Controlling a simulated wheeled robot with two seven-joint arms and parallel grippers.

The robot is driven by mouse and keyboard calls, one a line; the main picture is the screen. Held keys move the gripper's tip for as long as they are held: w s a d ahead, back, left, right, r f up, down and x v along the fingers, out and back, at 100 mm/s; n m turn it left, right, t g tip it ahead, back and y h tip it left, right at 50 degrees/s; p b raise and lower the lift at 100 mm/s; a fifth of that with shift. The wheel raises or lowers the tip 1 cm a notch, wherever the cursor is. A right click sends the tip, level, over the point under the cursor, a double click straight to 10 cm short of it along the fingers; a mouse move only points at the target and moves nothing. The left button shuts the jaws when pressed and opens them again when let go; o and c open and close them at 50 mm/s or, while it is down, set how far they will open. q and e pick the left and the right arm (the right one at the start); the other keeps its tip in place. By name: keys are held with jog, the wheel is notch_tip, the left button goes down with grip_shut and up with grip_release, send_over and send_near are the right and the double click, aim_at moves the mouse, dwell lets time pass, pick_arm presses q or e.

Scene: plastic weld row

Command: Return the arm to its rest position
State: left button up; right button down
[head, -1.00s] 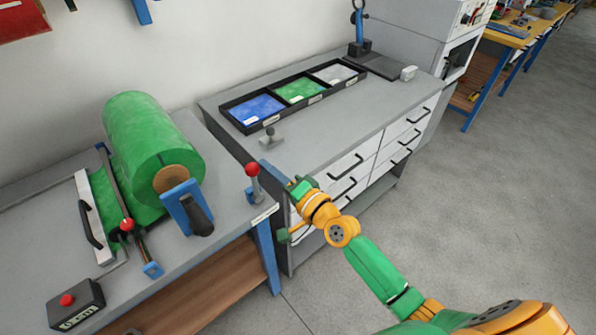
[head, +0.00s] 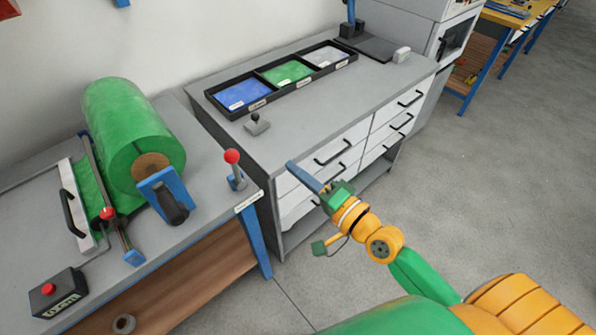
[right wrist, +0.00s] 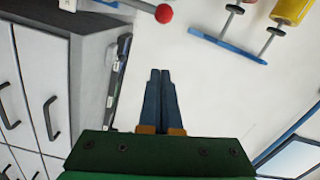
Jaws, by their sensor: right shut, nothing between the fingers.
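My right arm, green and orange, comes in from the lower right in the head view. Its gripper (head: 292,165) is shut and empty, in the air in front of the grey drawer cabinet (head: 300,130). In the right wrist view its two blue fingers (right wrist: 160,75) lie together with nothing between them. My left gripper does not show in either view.
Left stands a bench with a green film roll (head: 130,130), a red-knobbed lever (head: 233,170) and a black button box (head: 58,293). The cabinet top carries a black tray (head: 262,104) with blue, green and grey sections. Open grey floor (head: 510,180) lies to the right.

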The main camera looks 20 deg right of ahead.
jog(key=shift+a, duration=0.2)
jog(key=s+d+f+n+g+h, duration=0.2)
jog(key=s+d+f+g+h, duration=0.1)
jog(key=f, duration=0.9)
jog(key=s+d+f+n+g+h, duration=0.2)
jog(key=d+f+g, duration=0.1)
jog(key=f, duration=1)
jog(key=s+f+n+g, duration=0.3)
jog(key=s+f, duration=0.3)
jog(key=s, duration=0.3)
jog(key=s+f+n+g+h, duration=0.1)
jog(key=s+f+n+g, duration=0.2)
jog(key=s+f, duration=0.3)
jog(key=s+f+n+g+h, duration=0.1)
jog(key=s+f+n+g, duration=0.2)
jog(key=s, duration=1)
notch_tip(320, 180, down, 3)
jog(key=shift+a+r, duration=0.1)
jog(key=shift+a, duration=0.3)
